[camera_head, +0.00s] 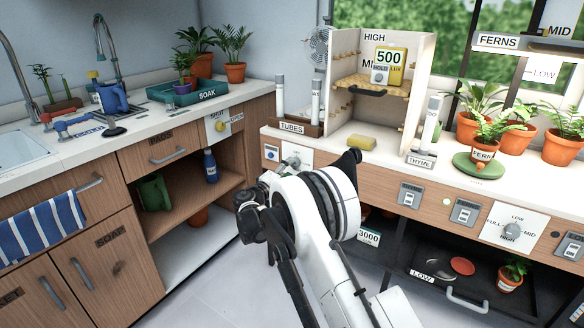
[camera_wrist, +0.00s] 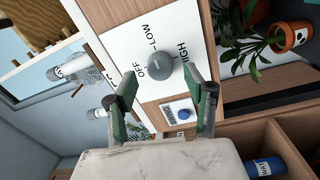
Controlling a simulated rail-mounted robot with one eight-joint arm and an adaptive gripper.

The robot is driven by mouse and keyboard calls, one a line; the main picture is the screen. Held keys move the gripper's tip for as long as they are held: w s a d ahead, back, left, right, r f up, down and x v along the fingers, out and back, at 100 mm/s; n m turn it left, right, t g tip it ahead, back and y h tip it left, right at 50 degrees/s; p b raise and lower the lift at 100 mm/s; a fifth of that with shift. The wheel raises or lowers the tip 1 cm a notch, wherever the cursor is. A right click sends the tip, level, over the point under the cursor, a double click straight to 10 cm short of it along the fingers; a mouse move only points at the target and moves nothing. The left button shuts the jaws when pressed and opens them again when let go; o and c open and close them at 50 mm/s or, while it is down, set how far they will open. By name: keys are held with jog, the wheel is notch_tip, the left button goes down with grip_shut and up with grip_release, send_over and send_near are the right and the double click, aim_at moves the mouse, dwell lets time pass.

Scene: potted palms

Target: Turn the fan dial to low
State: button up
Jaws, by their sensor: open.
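The fan dial (camera_wrist: 158,62) is a round grey knob on a white plate (camera_wrist: 143,35) marked OFF, LOW and HIGH in the wrist view. I cannot clearly tell which mark it points to. My gripper (camera_wrist: 160,85) is open, with one fingertip on either side of the near part of the knob; whether they touch it is unclear. In the head view the white dial plate (camera_head: 298,153) shows on the cabinet front, and my arm partly hides it. A fan (camera_head: 319,45) stands behind the wooden shelf box at the back.
Another dial (camera_head: 512,230) marked LOW, MID, HIGH and FULL sits farther right on the cabinet front. Tubes in a holder (camera_head: 290,128) stand on the counter above. A potted plant (camera_wrist: 288,36) shows below.

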jog(key=v, duration=0.9)
jog(key=s+d+r+m+g, duration=0.2)
jog(key=s+d+r+g, duration=0.15)
jog(key=d+r, duration=0.85)
jog(key=s+d+r+m+g+y, duration=0.1)
jog(key=s+d+r+g, duration=0.1)
jog(key=s+d, duration=0.45)
jog(key=s+d+r+m+g+y, duration=0.25)
jog(key=s+d, duration=0.25)
jog(key=d, duration=0.3)
jog(key=s+d+r+m+g+y, duration=0.1)
jog(key=s+d, duration=0.3)
jog(key=s, duration=0.5)
jog(key=s+d+m+y, duration=0.1)
jog(key=s+d, duration=0.2)
jog(key=s, duration=0.5)
jog(key=s+f+m+y, duration=0.1)
jog(key=s+f+y, duration=0.15)
jog(key=s, duration=0.65)
jog(key=s+f+m+y, duration=0.1)
jog(key=s+f+m, duration=0.15)
jog(key=s, duration=0.65)
notch_tip(320, 180, up, 17)
jog(key=n+p, duration=0.1)
jog(key=p, duration=1.6)
jog(key=shift+d, duration=0.1)
